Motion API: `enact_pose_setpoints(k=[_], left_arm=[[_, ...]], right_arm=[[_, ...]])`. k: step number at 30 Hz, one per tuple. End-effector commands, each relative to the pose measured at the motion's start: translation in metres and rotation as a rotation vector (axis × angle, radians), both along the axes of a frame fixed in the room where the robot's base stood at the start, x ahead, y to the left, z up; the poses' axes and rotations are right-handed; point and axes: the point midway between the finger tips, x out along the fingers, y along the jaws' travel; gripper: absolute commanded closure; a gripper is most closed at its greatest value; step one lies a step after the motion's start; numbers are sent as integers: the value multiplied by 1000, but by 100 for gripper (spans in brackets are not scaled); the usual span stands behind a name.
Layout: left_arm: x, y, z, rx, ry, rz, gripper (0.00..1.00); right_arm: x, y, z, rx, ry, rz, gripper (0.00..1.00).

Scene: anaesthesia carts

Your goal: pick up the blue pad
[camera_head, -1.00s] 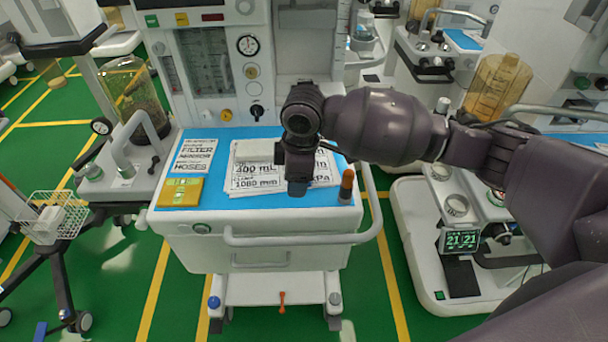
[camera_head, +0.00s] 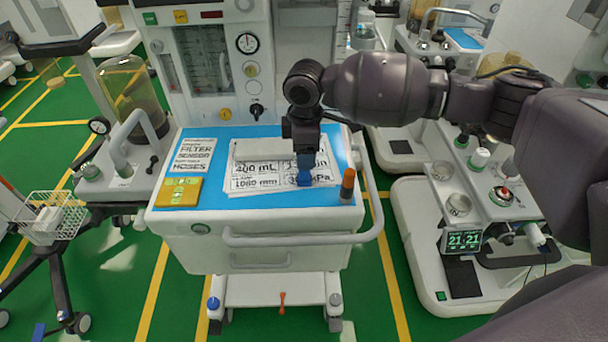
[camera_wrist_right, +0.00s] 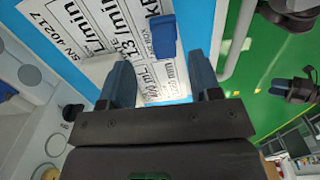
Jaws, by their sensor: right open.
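The small blue pad (camera_head: 304,179) lies on the printed white sheets on the cart top, towards their right side. In the right wrist view the blue pad (camera_wrist_right: 163,36) is past the fingertips, roughly in line with the gap between them. My right gripper (camera_head: 304,158) points down just behind the pad in the head view and partly hides it. In the right wrist view my right gripper (camera_wrist_right: 160,76) is open, with nothing between its two fingers. My left gripper is not in view.
The cart's blue top (camera_head: 225,201) also holds a yellow device (camera_head: 180,192) at left and an amber bottle with an orange cap (camera_head: 347,186) close right of the pad. A white bar (camera_head: 262,150) lies behind. A rail (camera_head: 300,240) runs along the front.

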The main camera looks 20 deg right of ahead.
Motion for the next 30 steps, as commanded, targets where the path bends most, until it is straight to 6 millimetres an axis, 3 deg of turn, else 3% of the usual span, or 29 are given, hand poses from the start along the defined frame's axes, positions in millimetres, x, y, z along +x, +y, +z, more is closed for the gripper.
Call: enact_pose_setpoints(k=[12, 21, 30], left_arm=[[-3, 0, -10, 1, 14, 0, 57], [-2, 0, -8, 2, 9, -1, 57], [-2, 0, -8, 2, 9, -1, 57]], right_arm=[[-4, 3, -47, 0, 3, -1, 43], [-4, 3, -51, 0, 0, 0, 43], [-4, 3, -51, 0, 0, 0, 88]])
